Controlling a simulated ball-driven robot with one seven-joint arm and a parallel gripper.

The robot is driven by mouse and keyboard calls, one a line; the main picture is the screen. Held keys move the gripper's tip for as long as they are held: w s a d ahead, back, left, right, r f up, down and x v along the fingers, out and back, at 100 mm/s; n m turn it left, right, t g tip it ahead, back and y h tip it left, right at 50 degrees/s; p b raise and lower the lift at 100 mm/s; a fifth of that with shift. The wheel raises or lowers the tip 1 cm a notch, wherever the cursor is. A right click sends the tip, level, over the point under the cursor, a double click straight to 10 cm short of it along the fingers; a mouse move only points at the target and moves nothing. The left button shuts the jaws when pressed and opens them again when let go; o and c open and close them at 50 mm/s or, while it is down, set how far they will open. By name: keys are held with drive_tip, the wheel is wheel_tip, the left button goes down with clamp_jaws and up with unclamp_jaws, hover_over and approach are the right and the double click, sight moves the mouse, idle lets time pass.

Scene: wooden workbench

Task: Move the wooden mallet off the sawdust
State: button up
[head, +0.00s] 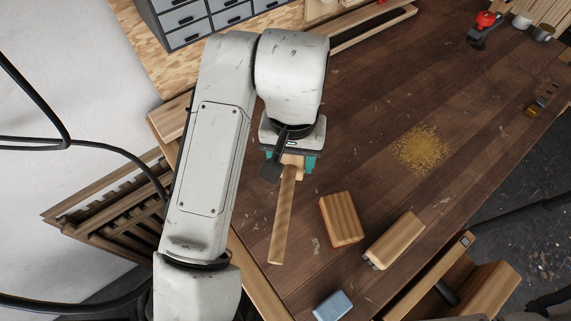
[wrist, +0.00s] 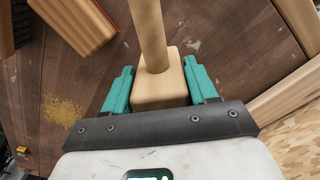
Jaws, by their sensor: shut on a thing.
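The wooden mallet (head: 283,215) is in my gripper (head: 291,161), over the left part of the bench. Its pale handle points toward the bottom of the head view. In the wrist view, my gripper (wrist: 160,78) has its teal fingers on both sides of the mallet's block-shaped head (wrist: 160,91), with the handle running away to the top. Most of the head is hidden by my arm in the head view. The sawdust (head: 422,150) is a bare yellowish patch right of the mallet, apart from it. It also shows in the wrist view (wrist: 62,110).
A wooden block with a reddish edge (head: 341,218), a wooden-backed brush (head: 397,240) and a blue block (head: 332,306) lie toward the front. A red-knobbed tool (head: 484,28) stands at the far right. Grey drawers (head: 205,18) are at the back left. Bench between mallet and sawdust is clear.

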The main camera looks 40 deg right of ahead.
drive_tip(key=shift+w+a+f, duration=0.15)
drive_tip(key=shift+w+f, duration=0.15)
drive_tip(key=shift+w+a+f, duration=0.1)
drive_tip(key=shift+w+f, duration=0.05)
drive_tip(key=shift+f, duration=0.8)
drive_tip(key=shift+w+f, duration=0.1)
drive_tip(key=shift+f, duration=0.85)
drive_tip(key=shift+f, duration=0.15)
drive_tip(key=o, duration=1.4)
wheel_tip(320, 180, up, 12)
drive_tip(key=shift+r+p, duration=0.15)
drive_tip(key=shift+p, duration=0.25)
